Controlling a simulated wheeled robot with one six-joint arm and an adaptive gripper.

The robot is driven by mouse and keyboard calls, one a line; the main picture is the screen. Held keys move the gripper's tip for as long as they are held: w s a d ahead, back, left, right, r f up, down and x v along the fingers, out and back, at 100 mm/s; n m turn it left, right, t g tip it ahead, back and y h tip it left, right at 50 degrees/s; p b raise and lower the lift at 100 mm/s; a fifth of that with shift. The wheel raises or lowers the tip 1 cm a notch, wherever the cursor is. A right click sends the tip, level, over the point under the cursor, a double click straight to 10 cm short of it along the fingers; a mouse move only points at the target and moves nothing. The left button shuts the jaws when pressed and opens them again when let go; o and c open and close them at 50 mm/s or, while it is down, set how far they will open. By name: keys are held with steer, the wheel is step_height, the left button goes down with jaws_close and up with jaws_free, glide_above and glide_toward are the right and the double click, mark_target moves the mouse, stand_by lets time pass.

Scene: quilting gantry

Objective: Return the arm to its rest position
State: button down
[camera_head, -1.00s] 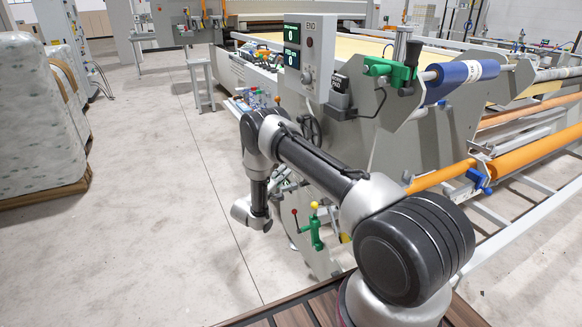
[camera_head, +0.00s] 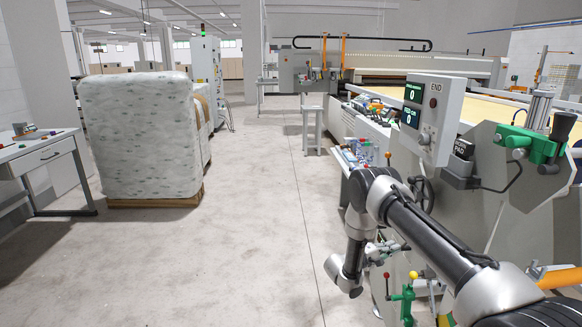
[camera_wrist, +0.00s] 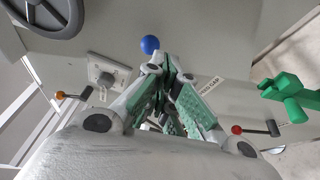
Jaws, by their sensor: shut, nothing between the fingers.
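My gripper (camera_wrist: 167,85) shows in the wrist view with its green-padded fingers drawn together and nothing held between them. A blue ball knob (camera_wrist: 149,45) appears just beyond the fingertips; I cannot tell whether they touch it. In the head view my arm (camera_head: 420,232) reaches along the left side of the grey machine end (camera_head: 512,225), bent down at its far end. The gripper is small there, beside the machine's lower levers.
The machine carries a control box (camera_head: 432,115), a handwheel (camera_wrist: 45,15) and a green clamp (camera_head: 527,143). A green lever (camera_wrist: 289,96) is at the wrist view's right. A wrapped mattress stack (camera_head: 140,135) and a desk (camera_head: 42,152) stand left. The floor between is clear.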

steer(key=s+d+r+g+y, duration=0.1)
steer(key=s+d+r+g, duration=0.15)
steer(key=s+g, duration=0.3)
steer(key=s+d+r+g+y, duration=0.1)
steer(key=s+d+r+g, duration=0.2)
steer(key=s, duration=0.4)
steer(key=s+a+r+m+t+y, duration=0.2)
steer(key=s+r+y, duration=0.3)
steer(key=s+r, duration=0.5)
steer(key=s+a+r+m+t+y, duration=0.2)
steer(key=s+a+r+y, duration=0.2)
steer(key=s+r, duration=0.7)
steer(key=s+a+r+m+t+y, duration=0.1)
steer(key=s+a+r+t+y, duration=0.1)
steer(key=s+r+y, duration=0.4)
steer(key=s+a+r, duration=0.1)
steer(key=s+r, duration=0.3)
steer(key=r, duration=0.5)
steer(key=shift+s+a+m, duration=0.2)
steer(key=shift+a+m, duration=0.1)
steer(key=shift+m, duration=0.1)
